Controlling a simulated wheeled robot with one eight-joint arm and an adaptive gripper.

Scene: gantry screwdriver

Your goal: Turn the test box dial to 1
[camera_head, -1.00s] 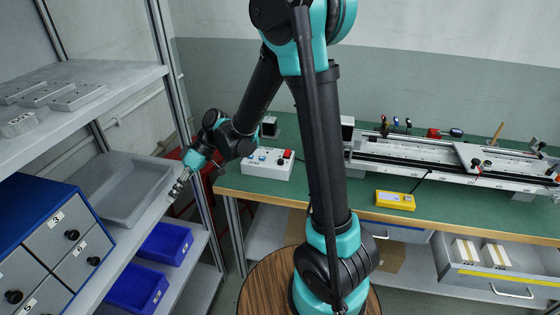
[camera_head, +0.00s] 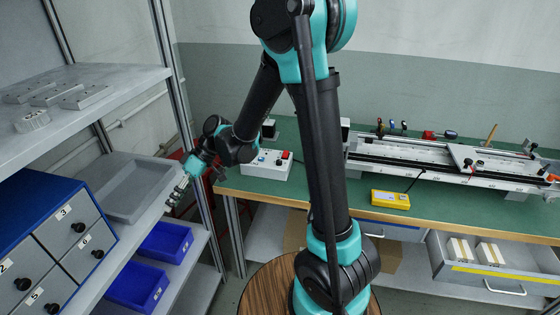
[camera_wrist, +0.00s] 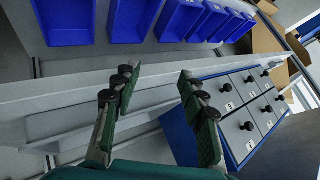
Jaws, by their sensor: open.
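A white box (camera_head: 267,164) with a red part and small blue and dark controls stands at the left end of the green workbench (camera_head: 330,208). It looks like the test box. Its dial setting is too small to read. My gripper (camera_head: 177,191) is well to the left of the box, in front of the shelf unit and apart from the bench. In the wrist view my gripper (camera_wrist: 160,78) has its two fingers spread with nothing between them. The box does not show in the wrist view.
A shelf unit on the left holds a grey tray (camera_head: 95,198), a blue drawer cabinet (camera_head: 48,205) and blue bins (camera_head: 166,243). A yellow device (camera_head: 391,199) and a long rail fixture (camera_head: 440,162) are on the bench. An open drawer (camera_head: 480,275) sticks out below.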

